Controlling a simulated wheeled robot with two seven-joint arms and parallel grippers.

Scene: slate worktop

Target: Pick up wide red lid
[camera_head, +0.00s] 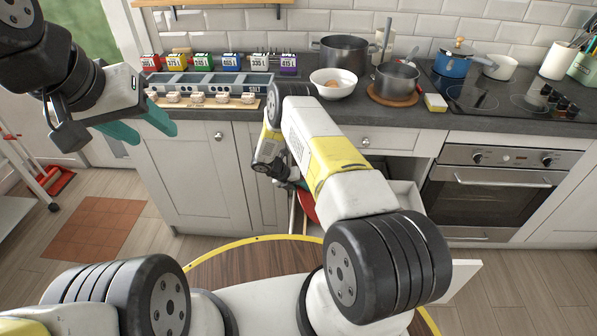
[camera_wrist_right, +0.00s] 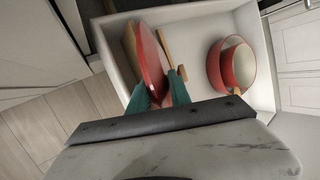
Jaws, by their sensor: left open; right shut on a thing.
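The wide red lid (camera_wrist_right: 150,62) stands on edge inside an open white drawer (camera_wrist_right: 248,22) in the right wrist view. My right gripper (camera_wrist_right: 163,95) has its teal fingers on either side of the lid's near part and is shut on it. In the head view, a small part of the red lid (camera_head: 307,204) shows beside my right gripper (camera_head: 298,185), with my own arm hiding most of the drawer. My left gripper (camera_head: 148,128) is open and empty, raised at the left in front of the counter.
A red bowl-like pot (camera_wrist_right: 231,65) sits at the right of the drawer. A wooden piece (camera_wrist_right: 166,48) stands beside the lid. On the worktop are a white bowl (camera_head: 333,84), a saucepan (camera_head: 396,79), a grey tray (camera_head: 208,84) and several coloured boxes (camera_head: 203,61).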

